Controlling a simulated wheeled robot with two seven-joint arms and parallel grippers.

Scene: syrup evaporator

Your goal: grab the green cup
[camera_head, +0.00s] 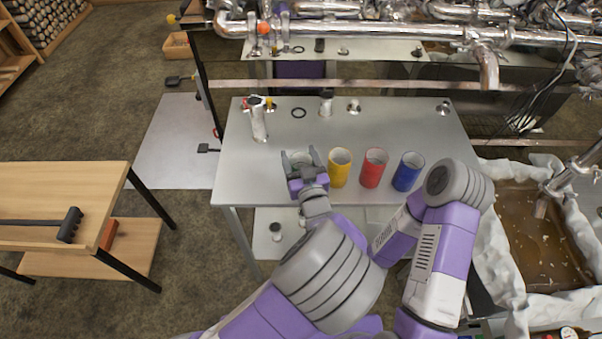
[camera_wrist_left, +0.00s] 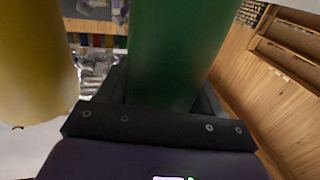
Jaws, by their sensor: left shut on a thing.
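My left gripper (camera_head: 302,157) is at the left end of the row of cups on the grey metal table. It is shut on the green cup (camera_wrist_left: 178,50), which stands between its fingers in the left wrist view. In the head view the gripper mostly hides the green cup. I cannot tell whether the cup's base touches the table. My right gripper does not show in either view.
A yellow cup (camera_head: 339,170) stands close to the right of my left gripper, followed by a red cup (camera_head: 372,169) and a blue cup (camera_head: 407,173). The metal table (camera_head: 245,175) is clear on its left side. A wooden table (camera_head: 60,180) stands farther left.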

